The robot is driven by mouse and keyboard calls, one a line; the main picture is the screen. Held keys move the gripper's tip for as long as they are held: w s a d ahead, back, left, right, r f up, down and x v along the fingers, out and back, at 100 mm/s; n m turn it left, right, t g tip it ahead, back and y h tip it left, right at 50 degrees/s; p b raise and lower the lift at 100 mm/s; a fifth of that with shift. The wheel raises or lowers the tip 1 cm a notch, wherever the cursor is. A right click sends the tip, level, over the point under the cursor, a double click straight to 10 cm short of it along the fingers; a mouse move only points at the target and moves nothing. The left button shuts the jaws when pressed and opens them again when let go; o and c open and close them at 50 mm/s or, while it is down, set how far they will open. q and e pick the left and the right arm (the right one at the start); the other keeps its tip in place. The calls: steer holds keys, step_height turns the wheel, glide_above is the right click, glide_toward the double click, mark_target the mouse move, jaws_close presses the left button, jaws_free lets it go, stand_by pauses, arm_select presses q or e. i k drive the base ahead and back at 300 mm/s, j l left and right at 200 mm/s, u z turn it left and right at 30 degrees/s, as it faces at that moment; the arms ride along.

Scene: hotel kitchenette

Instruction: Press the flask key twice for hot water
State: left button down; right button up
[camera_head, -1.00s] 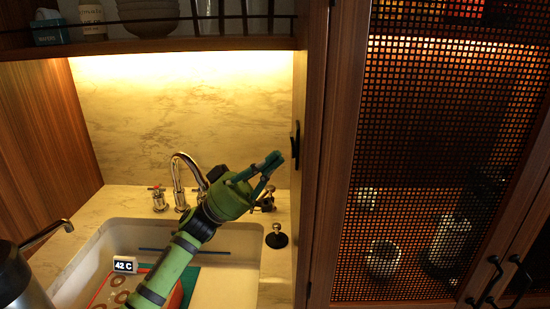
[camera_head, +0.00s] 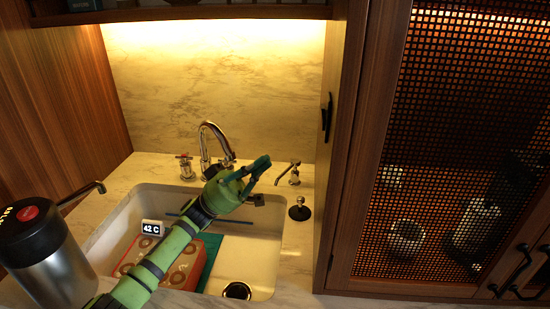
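The flask (camera_head: 52,255) stands at the lower left, a steel body with a black lid and a spout pointing right. A round red key (camera_head: 27,213) shows on top of its lid. My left gripper (camera_head: 266,161) is over the back right of the sink, well to the right of the flask and apart from it. Its two fingers converge at the tips and it looks shut, with nothing held. My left arm crosses the sink and passes to the right of the flask. My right gripper is not in view.
The sink (camera_head: 265,262) holds an orange tray-like item (camera_head: 178,280) and a green board (camera_head: 210,262). The tap (camera_head: 205,140) and a soap pump (camera_head: 300,209) are behind and right. A mesh-door cabinet (camera_head: 340,210) bounds the right.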

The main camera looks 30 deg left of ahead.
mark_target(30, 212)
steer(key=k, duration=1.5)
